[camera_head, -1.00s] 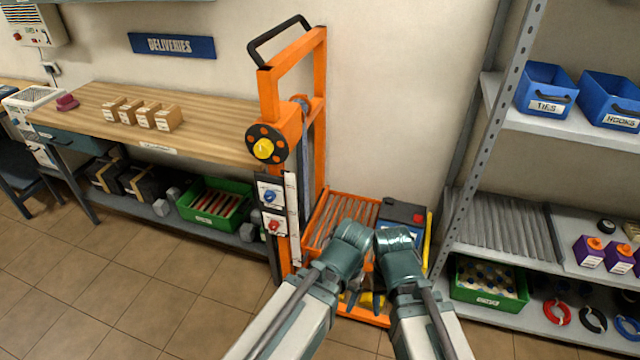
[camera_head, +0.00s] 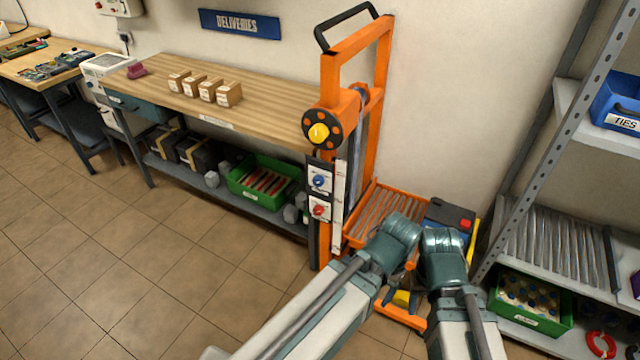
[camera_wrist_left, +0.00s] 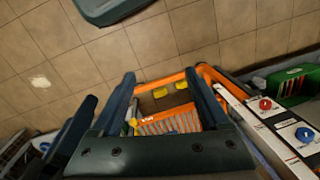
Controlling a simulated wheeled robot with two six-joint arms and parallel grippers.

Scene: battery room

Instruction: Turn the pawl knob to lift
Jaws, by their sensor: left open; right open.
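The orange lift (camera_head: 336,95) stands upright against the wall. On its front post are a blue knob (camera_head: 319,180) and, below it, a red knob (camera_head: 318,210), each on a white label plate. The labels are too small to read, so I cannot tell which is the pawl knob. Higher up is a black wheel with a yellow hub (camera_head: 319,132). In the left wrist view my left gripper (camera_wrist_left: 163,88) is open and empty, with the red knob (camera_wrist_left: 265,104) and blue knob (camera_wrist_left: 304,134) off to its right.
The roller platform (camera_head: 376,208) lies behind my arms, with a dark battery (camera_head: 449,212) beside it. A wooden bench (camera_head: 250,115) with small boxes and a green crate (camera_head: 262,196) below stands left. A grey shelf (camera_head: 532,120) stands right. The floor at front left is clear.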

